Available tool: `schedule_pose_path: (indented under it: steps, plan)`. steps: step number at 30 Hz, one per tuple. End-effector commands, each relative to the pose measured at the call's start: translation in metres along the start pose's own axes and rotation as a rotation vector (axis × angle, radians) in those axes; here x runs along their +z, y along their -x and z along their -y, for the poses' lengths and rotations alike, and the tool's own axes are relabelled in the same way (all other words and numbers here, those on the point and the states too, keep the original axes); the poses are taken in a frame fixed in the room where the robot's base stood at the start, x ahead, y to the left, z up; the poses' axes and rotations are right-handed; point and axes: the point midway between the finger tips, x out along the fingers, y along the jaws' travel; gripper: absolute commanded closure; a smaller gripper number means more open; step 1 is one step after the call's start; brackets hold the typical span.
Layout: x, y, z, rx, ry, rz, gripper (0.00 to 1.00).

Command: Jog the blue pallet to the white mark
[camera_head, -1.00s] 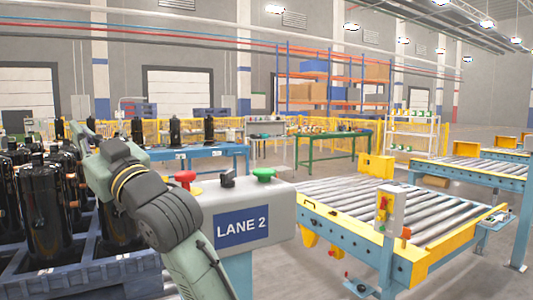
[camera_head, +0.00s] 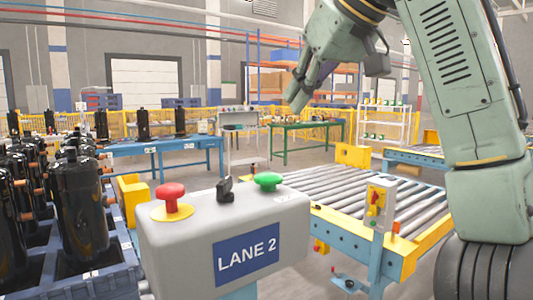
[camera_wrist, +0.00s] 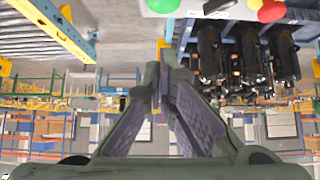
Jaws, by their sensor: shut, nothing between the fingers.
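The blue pallet (camera_head: 90,288) carries several black compressors (camera_head: 80,205) at the left, and its lower part is cut off by the picture edge. The LANE 2 control box (camera_head: 180,240) stands right of it, with a red button (camera_head: 172,195), a black switch (camera_head: 225,188) and a green button (camera_head: 268,181) on top. My gripper (camera_head: 298,98) is shut and empty, raised above and beyond the box. In the wrist view its fingers (camera_wrist: 158,75) meet, with the green button (camera_wrist: 162,5) and red button (camera_wrist: 271,10) at the top edge. I cannot see a white mark.
A roller conveyor (camera_head: 350,205) with a yellow-and-blue frame lies right of the box. A small post with red controls (camera_head: 377,205) stands at its near side. A blue table (camera_head: 165,150) and a green table (camera_head: 310,126) stand behind.

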Motion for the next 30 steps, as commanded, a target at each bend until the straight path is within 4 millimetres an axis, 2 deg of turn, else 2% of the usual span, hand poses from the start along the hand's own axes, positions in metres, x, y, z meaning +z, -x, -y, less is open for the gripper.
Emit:
schedule_pose_path:
  steps: [7, 11, 24, 30]
  plan:
    - [-0.001, -0.003, 0.000, -0.001, 0.002, -0.002, 1.00]
    - [-0.001, -0.015, 0.000, 0.000, 0.002, -0.001, 1.00]
    - [-0.001, -0.102, 0.000, 0.000, 0.001, -0.001, 1.00]
    - [0.020, -0.122, -0.001, 0.002, 0.001, -0.003, 1.00]
